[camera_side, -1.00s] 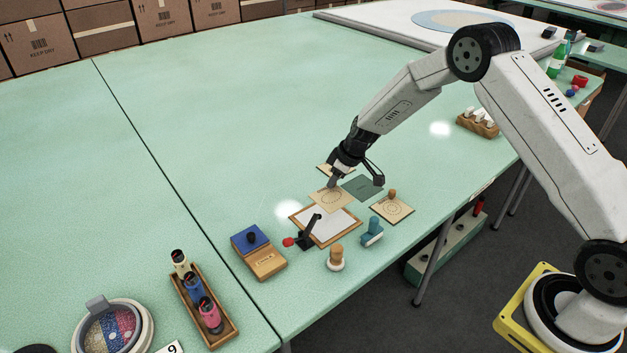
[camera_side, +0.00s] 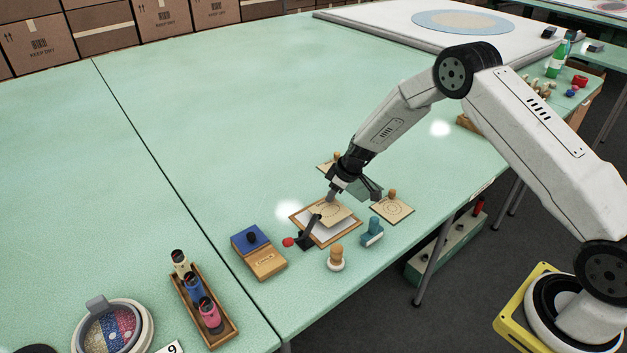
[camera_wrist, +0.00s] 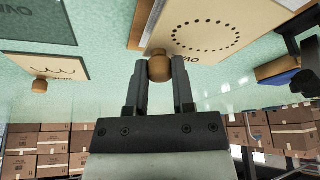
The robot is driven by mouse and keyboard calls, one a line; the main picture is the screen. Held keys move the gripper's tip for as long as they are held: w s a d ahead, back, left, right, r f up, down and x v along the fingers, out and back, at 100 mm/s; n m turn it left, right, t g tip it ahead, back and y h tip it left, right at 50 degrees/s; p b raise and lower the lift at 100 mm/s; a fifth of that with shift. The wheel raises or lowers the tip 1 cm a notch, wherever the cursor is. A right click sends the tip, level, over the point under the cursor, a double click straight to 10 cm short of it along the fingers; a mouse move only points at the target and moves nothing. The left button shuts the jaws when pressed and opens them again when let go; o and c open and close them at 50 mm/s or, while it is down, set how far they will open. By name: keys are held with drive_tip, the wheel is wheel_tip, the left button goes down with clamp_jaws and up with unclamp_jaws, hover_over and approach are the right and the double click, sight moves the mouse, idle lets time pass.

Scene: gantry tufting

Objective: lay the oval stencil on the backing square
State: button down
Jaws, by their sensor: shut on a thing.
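The oval stencil (camera_side: 334,213) is a thin tan board with a dotted ring and a round wooden knob. My gripper (camera_side: 331,196) is shut on that knob, and in the wrist view the jaws (camera_wrist: 159,82) close on both its sides. The stencil (camera_wrist: 225,25) shows the word OVAL. The backing square (camera_side: 312,229) is white and lies in a wooden frame (camera_side: 296,219). The stencil is over its back part and covers some of it. I cannot tell whether the stencil touches it or hangs just above.
A black clamp (camera_side: 308,236) with a red knob stands at the frame's front left. Another knobbed stencil (camera_side: 391,209) lies to the right, and one with a wavy line (camera_wrist: 50,66) lies behind. A dark green mat (camera_side: 371,190), blue stamp (camera_side: 372,233) and wooden-topped stamp (camera_side: 336,257) are near.

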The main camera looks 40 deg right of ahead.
drive_tip(key=shift+a+f, duration=0.65)
drive_tip(key=shift+a, duration=0.1)
drive_tip(key=shift+f, duration=0.1)
drive_tip(key=shift+c, duration=2)
unclamp_jaws()
drive_tip(key=shift+v, duration=3.7)
drive_tip(key=shift+s+r, duration=0.1)
drive_tip(key=shift+r, duration=0.1)
drive_tip(key=shift+s, duration=0.1)
